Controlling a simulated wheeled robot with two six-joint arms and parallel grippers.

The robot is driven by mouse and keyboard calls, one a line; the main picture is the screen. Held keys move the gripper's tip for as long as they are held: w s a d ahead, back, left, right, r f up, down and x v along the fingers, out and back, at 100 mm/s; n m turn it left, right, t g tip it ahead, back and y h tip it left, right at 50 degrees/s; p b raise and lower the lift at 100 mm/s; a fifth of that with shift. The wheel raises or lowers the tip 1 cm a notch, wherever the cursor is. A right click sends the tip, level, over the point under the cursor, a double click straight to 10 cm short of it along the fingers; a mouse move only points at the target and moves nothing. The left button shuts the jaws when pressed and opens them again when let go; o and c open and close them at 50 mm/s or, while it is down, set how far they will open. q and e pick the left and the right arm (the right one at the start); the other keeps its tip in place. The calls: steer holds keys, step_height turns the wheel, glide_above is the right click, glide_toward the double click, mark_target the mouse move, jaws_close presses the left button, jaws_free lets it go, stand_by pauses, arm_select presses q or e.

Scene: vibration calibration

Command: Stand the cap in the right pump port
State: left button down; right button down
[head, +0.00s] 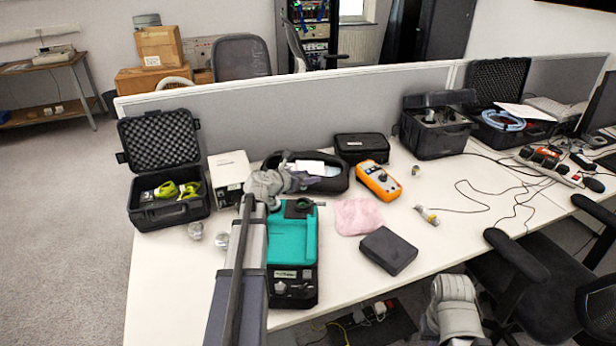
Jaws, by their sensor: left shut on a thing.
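The pump (291,247) is a teal and black box standing on the white table, in the middle of the head view. A dark plate and a small round dark part show on its top, near the back. I cannot tell its left and right ports apart. My left gripper (301,184) is over the back end of the pump, with its fingers pointing right. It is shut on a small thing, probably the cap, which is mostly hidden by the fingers. I cannot tell whether the cap touches the pump.
An orange meter (378,181), a pink cloth (357,215) and a black flat case (388,251) lie right of the pump. A grey partition (300,117) bounds the back.

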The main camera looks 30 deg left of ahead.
arm_select(q)
steer(key=shift+f, duration=0.15)
steer(key=shift+f+b, duration=3.15)
steer(key=shift+b, duration=0.1)
steer(key=shift+f, duration=0.2)
steer(key=shift+c, duration=1)
jaws_free()
steer(key=p+v, duration=0.2)
steer(key=v, duration=0.5)
steer(key=shift+r, duration=0.2)
steer(key=shift+s+p, duration=0.3)
steer(key=shift+s, duration=0.05)
